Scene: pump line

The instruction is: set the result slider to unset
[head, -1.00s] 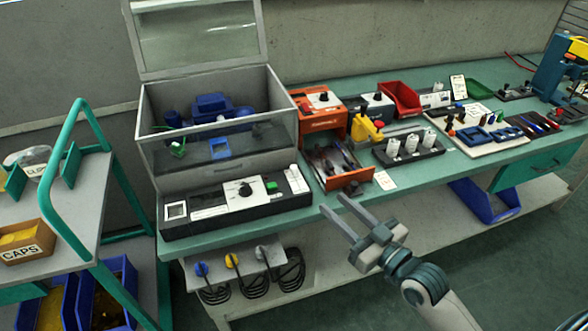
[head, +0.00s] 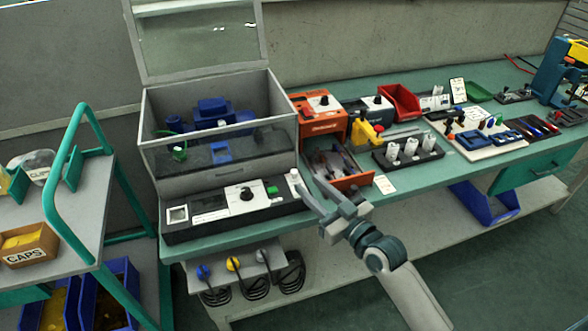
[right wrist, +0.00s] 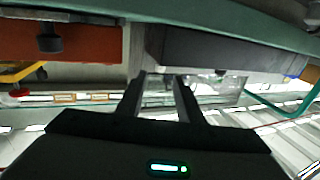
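The black control panel (head: 237,213) runs along the bench's front edge below the clear-fronted test box. It has a dial (head: 246,194), a green button (head: 272,190) and a small white upright piece (head: 294,180) at its right end, which may be the result slider. Its setting is too small to read. My right gripper (head: 306,183) is open and empty, its fingertips close to the panel's right end; contact cannot be told. In the right wrist view its two fingers (right wrist: 160,82) stand apart with nothing between them. My left gripper is not in view.
An open orange drawer (head: 352,182) with tools sits just right of my right gripper. The test box (head: 215,183) stands behind the panel. Several coloured plugs (head: 233,263) hang below the bench edge. A green-framed cart (head: 50,205) stands at the left.

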